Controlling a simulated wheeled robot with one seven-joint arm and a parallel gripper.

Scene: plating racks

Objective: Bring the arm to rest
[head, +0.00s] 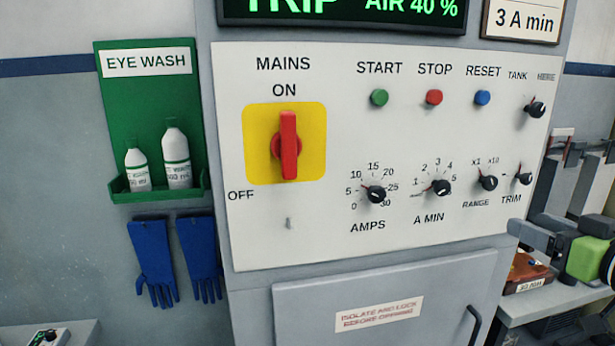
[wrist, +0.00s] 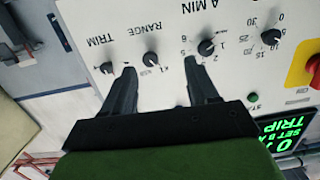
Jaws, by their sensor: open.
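My gripper (wrist: 160,72) is open in the wrist view, its two dark fingers apart with nothing between them. The fingers point toward the white control panel (wrist: 225,20), which appears upside down there. The fingertips overlap the panel's lower knobs in the picture; I cannot tell whether they touch it. In the head view my arm, with a green part, shows at the right edge, right of the panel (head: 340,240).
The mains switch (head: 289,145) has its red handle upright toward ON. The display (head: 340,12) reads TRIP. An eye wash station (head: 150,90) and blue gloves (head: 153,262) hang left. A bench (head: 550,300) with a red-brown tray (head: 527,272) stands at the right, near my arm.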

